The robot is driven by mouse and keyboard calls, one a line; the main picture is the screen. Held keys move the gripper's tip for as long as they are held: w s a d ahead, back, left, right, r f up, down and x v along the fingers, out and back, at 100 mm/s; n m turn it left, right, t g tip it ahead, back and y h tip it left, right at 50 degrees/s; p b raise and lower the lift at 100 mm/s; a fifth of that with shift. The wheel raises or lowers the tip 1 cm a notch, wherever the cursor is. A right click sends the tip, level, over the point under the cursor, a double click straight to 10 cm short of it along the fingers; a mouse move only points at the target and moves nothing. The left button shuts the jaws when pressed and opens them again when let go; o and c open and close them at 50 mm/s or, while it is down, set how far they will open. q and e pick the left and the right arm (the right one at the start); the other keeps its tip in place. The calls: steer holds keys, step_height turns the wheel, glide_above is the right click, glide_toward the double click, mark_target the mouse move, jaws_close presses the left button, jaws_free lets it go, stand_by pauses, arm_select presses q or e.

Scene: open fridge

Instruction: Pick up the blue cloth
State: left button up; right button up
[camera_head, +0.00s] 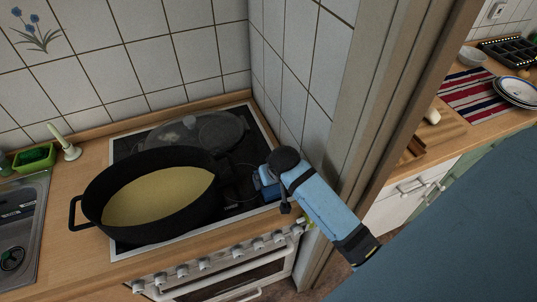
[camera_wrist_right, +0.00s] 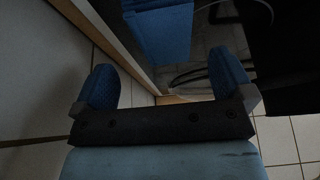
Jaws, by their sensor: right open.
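The blue cloth (camera_wrist_right: 158,32) shows as a blue piece at the top of the right wrist view, over the dark stovetop beside its edge. My right gripper (camera_wrist_right: 166,78) is open, with one blue-padded finger on each side and nothing between them. The cloth lies beyond the fingertips, apart from both. In the head view my right arm reaches to the right side of the stove. A small blue patch shows there beside my dark wrist joint; I cannot tell whether it is cloth or gripper. My left gripper is not in view.
A large black pot (camera_head: 150,232) with yellowish contents stands on the stove. A glass lid (camera_head: 190,135) lies behind it. The tiled wall (camera_head: 300,75) and a wooden post (camera_head: 372,95) stand close to my right arm. A sink (camera_head: 18,235) is at the far left.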

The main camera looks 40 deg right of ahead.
steer(key=x, duration=0.5)
steer(key=shift+a+p, duration=0.2)
steer(key=shift+p, duration=0.2)
steer(key=shift+s, duration=0.1)
steer(key=c, duration=1)
steer(key=shift+r, duration=0.1)
step_height(320, 180, up, 20)
steer(key=b, duration=0.1)
steer(key=shift+o, duration=1.2)
steer(key=shift+c, duration=0.8)
